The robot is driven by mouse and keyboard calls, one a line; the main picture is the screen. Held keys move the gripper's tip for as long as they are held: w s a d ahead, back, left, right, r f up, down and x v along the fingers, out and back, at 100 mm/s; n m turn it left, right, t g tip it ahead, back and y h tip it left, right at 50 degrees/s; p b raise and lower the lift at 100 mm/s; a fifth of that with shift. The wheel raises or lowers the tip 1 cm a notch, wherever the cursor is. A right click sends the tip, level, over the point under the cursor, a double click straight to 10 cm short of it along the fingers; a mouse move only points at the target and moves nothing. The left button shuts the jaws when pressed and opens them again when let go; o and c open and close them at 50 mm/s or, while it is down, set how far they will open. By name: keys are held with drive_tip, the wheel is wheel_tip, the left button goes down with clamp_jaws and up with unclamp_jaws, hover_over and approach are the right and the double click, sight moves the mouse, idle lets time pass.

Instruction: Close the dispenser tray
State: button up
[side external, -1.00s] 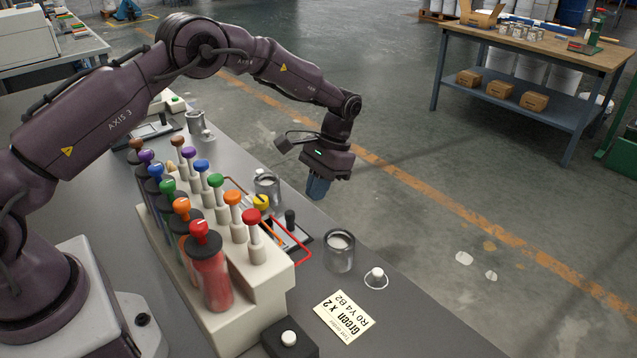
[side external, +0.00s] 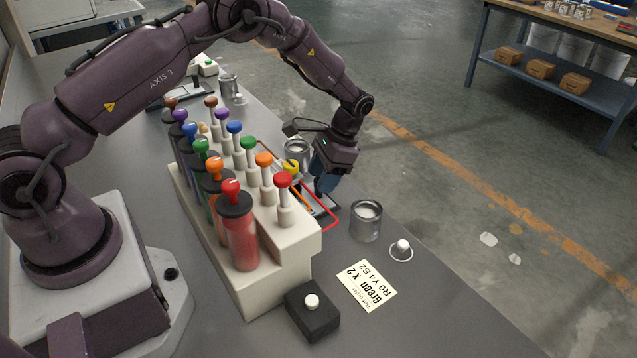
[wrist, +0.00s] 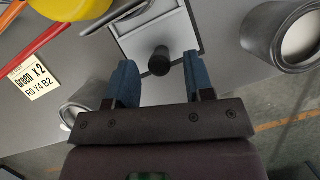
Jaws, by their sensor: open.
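The dispenser tray (wrist: 128,42) is a pale flat panel in a dark frame with an upright black knob (wrist: 159,62) near its end. In the side external view the tray (side external: 322,207) lies low beside the white dispenser rack (side external: 262,285), mostly hidden behind my gripper (side external: 324,180). In the wrist view my gripper (wrist: 161,66) is open, with one blue finger on each side of the knob. Gaps show between the fingers and the knob, and I see no contact. How far out the tray stands from the rack is hard to tell.
A grey can (side external: 366,222) with pale contents stands near the tray; another can (side external: 296,153) stands behind it. A red bar loop (side external: 330,219) and a yellow knob (side external: 291,167) are close by. The order card (side external: 367,286) and a black button box (side external: 312,312) lie in front.

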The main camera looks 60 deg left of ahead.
sight(315, 181)
drive_tip(key=shift+x, duration=1.25)
clamp_jaws()
drive_tip(key=shift+s, duration=0.8)
unclamp_jaws()
drive_tip(key=v, duration=1.3)
drive_tip(key=shift+w, duration=0.15)
